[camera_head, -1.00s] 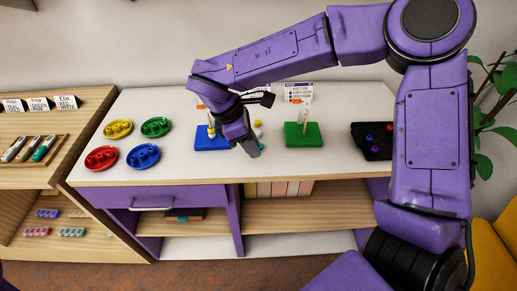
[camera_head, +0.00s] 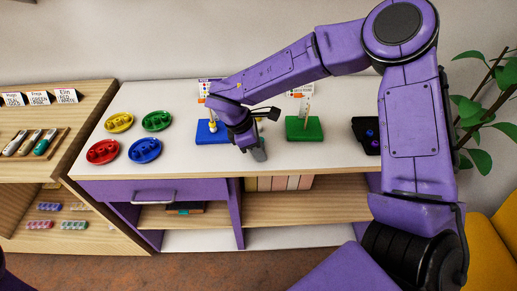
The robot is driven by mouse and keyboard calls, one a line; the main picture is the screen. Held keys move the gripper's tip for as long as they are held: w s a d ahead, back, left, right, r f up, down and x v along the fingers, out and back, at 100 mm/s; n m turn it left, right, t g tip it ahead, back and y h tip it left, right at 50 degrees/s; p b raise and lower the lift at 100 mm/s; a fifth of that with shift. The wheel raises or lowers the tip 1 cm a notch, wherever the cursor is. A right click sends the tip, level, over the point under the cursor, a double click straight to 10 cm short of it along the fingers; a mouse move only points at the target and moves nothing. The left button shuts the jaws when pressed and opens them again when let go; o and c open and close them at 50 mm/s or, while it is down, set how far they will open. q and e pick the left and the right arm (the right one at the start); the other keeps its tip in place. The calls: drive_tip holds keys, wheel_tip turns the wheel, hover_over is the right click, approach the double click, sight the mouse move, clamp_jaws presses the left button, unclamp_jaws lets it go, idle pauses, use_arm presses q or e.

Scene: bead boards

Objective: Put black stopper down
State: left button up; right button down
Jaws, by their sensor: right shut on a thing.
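My right gripper (camera_head: 258,153) hangs low over the front of the white tabletop, between the blue board and the green board. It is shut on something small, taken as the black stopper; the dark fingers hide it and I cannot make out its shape. The blue board (camera_head: 205,138) carries an upright rod with a yellow and white bead near its base; my wrist covers its right edge. The green board (camera_head: 303,135) has an upright rod and stands right of the gripper. My left gripper is not in view.
Yellow (camera_head: 119,122), green (camera_head: 157,121), red (camera_head: 102,151) and blue (camera_head: 144,151) dishes stand at the left. A black tray (camera_head: 360,126) with blue and purple pieces lies at the right, partly behind my arm. Small printed cards stand behind the boards. The front tabletop strip is mostly clear.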

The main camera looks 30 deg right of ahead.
drive_tip(key=shift+s+f, duration=0.3)
drive_tip(key=shift+f, duration=0.15)
drive_tip(key=c, duration=0.9)
unclamp_jaws()
drive_tip(key=shift+f, duration=0.15)
drive_tip(key=v, duration=1.3)
drive_tip(key=shift+w+d+r, duration=0.15)
drive_tip(key=shift+w+r, duration=0.1)
drive_tip(key=shift+r, duration=0.1)
